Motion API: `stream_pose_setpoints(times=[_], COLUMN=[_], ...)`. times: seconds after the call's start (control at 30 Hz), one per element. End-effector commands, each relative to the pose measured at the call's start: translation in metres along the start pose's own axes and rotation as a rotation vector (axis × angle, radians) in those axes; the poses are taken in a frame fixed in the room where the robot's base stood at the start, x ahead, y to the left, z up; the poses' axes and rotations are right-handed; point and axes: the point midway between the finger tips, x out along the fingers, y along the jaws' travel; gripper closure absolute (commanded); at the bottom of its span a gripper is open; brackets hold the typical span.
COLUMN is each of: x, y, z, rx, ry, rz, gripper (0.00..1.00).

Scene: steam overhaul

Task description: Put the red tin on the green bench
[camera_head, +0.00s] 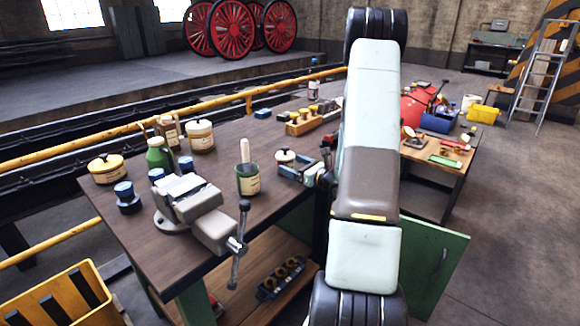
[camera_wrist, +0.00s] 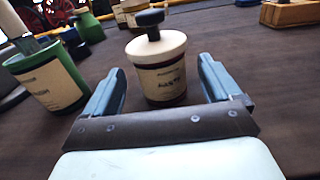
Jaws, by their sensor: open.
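A cream tin with a paper label, black knob and dark reddish lower band (camera_wrist: 160,75) stands upright between the fingertips of my gripper (camera_wrist: 163,78) in the wrist view. My gripper is open, with a finger on each side. In the head view this tin (camera_head: 285,156) stands on the brown-topped bench, partly hidden by my gripper (camera_head: 293,169). I cannot tell whether it is the red tin; no plainly all-red tin shows. The near bench (camera_head: 190,260) has green legs and a green door (camera_head: 435,258). A dark green bench (camera_head: 494,56) stands at the back right.
A green pot with a brush (camera_head: 247,180) stands left of the cream tin, also in the wrist view (camera_wrist: 45,80). A vise (camera_head: 195,210), jars and a wooden block (camera_head: 310,122) share the bench. A second table (camera_head: 440,180) is cluttered. A ladder (camera_head: 541,75) leans at right.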

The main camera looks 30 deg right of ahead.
Motion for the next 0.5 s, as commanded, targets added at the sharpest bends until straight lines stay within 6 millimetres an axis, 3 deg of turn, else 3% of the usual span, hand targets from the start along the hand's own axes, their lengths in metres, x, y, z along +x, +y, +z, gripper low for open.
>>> stream_pose_setpoints(times=[0.3, 0.5], x=[-0.062, -0.091], y=[-0.001, 0.000], z=[0.000, 0.000], rx=[0.001, 0.001], ry=[0.000, 0.000], rz=[-0.004, -0.002], gripper=[0.10, 0.10])
